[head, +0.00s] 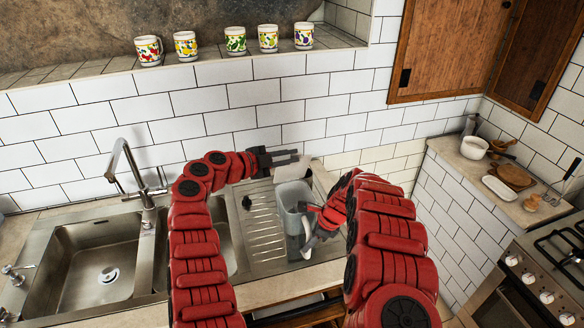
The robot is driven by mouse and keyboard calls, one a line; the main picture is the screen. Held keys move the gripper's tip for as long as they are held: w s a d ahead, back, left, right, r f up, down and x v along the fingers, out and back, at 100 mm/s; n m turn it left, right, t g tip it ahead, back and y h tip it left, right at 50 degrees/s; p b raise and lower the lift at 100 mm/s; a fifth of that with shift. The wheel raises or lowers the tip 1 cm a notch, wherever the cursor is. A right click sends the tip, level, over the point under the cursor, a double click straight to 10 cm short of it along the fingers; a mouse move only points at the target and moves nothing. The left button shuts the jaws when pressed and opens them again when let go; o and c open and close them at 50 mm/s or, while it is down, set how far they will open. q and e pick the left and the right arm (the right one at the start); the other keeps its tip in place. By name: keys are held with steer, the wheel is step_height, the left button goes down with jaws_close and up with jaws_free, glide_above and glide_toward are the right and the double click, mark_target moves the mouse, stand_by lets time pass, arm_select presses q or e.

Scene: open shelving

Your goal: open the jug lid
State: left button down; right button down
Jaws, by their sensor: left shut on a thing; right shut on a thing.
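A grey jug (292,194) stands upright on the sink's ridged drainboard, between my two arms. Its pale lid (293,171) is at the top and looks tilted up at the back; how far it is open is hard to tell. My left gripper (292,157) is at the lid's far upper edge, shut on the lid. My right gripper (309,222) is at the jug's near right side, shut on the jug's pale handle (306,230). The fingers of my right gripper partly hide the handle.
A steel sink (95,262) with a tap (125,160) is at the left. Several patterned mugs (236,40) stand on the tiled ledge above. A side counter at the right holds a white pot (474,148) and a board (511,176). A stove (552,262) is at the far right.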

arm_select(q)
steer(key=w, duration=0.1)
steer(key=w+a+r, duration=0.1)
steer(key=w, duration=0.1)
steer(key=shift+w+a, duration=0.1)
steer(key=shift+a, duration=0.1)
steer(key=shift+w+a+r, duration=0.1)
steer(key=shift+w+a, duration=0.05)
steer(key=shift+w, duration=0.35)
steer(key=shift+w+a+r, duration=0.1)
steer(key=shift+w, duration=0.4)
steer(key=c, duration=1.3)
jaws_free()
steer(key=v, duration=1.2)
steer(key=shift+r, duration=0.15)
